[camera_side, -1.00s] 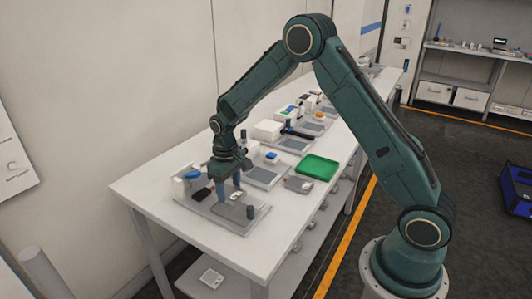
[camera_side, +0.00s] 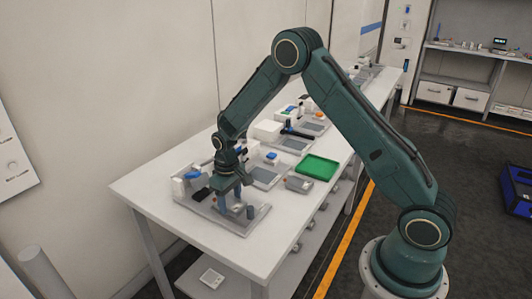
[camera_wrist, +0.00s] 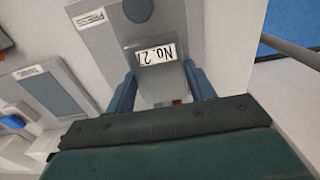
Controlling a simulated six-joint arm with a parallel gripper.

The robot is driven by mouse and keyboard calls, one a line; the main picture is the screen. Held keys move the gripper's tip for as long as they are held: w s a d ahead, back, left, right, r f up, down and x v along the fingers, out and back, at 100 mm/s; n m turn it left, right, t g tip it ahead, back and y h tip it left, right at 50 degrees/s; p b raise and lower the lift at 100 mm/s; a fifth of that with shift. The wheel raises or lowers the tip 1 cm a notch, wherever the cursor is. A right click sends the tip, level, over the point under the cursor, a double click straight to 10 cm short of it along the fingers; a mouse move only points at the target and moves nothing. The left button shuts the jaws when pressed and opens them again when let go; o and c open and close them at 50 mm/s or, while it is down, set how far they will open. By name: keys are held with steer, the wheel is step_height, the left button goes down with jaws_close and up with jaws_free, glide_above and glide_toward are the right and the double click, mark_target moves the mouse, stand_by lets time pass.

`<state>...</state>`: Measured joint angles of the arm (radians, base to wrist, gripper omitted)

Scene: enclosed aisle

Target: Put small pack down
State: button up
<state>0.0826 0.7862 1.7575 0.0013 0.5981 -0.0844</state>
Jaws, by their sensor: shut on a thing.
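My gripper (camera_side: 230,198) is low over the near grey station plate (camera_side: 222,217) on the white table in the side view. In the wrist view, my gripper (camera_wrist: 161,90) has its two blue fingers on either side of a small grey pack (camera_wrist: 156,84) and is shut on it. A white label reading "No. 2" and a further unclear mark shows at the pack's far end. The pack is over the grey plate; I cannot tell whether its underside touches. In the side view the pack is mostly hidden by the fingers.
A dark cylinder (camera_side: 250,212) stands on the plate's right part, close to my gripper. A black item (camera_side: 201,194) and a white block (camera_side: 179,187) are to the left. A green tray (camera_side: 316,167) and a grey box (camera_side: 299,184) are further right.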

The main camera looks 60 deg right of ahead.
mark_target(230, 203)
steer(key=shift+f, duration=0.15)
steer(key=o, duration=1.1)
steer(key=shift+c, duration=0.2)
step_height(230, 203, up, 12)
stand_by(0.4)
